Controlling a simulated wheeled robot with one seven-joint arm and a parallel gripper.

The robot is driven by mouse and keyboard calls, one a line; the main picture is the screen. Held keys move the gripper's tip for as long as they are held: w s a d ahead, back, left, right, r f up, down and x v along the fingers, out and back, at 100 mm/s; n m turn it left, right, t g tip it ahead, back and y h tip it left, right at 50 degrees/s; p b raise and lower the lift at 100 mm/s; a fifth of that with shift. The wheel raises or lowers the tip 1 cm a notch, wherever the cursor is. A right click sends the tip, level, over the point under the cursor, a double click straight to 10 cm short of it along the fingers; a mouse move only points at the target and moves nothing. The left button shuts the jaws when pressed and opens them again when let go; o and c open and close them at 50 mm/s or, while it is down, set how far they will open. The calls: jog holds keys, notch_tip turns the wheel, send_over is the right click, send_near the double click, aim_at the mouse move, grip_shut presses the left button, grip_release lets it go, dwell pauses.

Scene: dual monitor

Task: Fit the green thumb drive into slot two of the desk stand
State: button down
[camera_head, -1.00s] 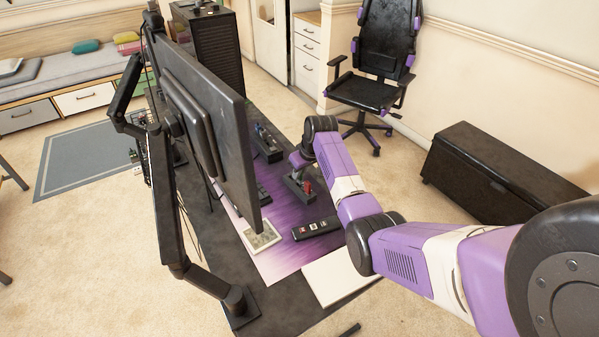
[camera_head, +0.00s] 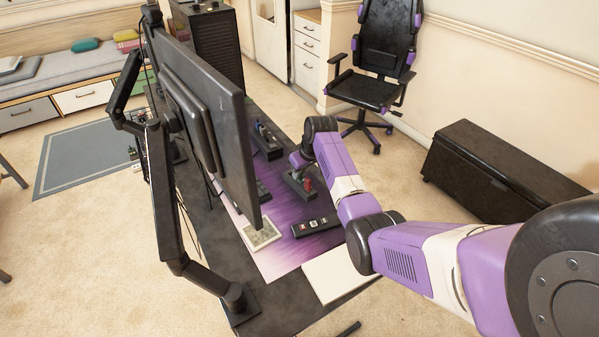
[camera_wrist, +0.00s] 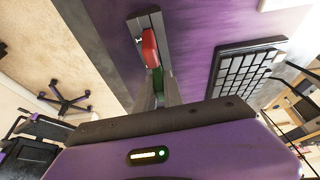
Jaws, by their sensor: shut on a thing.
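The green thumb drive (camera_wrist: 158,80) shows in the wrist view as a narrow green piece between my gripper's fingers (camera_wrist: 159,92). My gripper is shut on it. Its far end lies close to a red drive (camera_wrist: 149,46) in a dark, narrow desk stand (camera_wrist: 139,24). I cannot tell whether the green drive is inside a slot, as the fingers hide its lower part. In the head view the stand (camera_head: 290,183) sits on the purple mat, with the red drive (camera_head: 307,184) in it. My gripper (camera_head: 298,162) is just above and behind it, mostly hidden by my wrist.
A large monitor (camera_head: 218,120) on an arm stands left of the stand. A keyboard (camera_wrist: 245,70) is to the right in the wrist view. A dark strip with several small squares (camera_head: 316,227) and a framed card (camera_head: 262,236) lie on the purple mat (camera_head: 275,262).

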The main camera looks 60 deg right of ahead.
jog(key=shift+f+b, duration=0.4)
jog(key=shift+f, duration=0.35)
jog(key=c, duration=1.4)
grip_release()
jog(key=shift+r, duration=0.2)
jog(key=shift+v, duration=3.75)
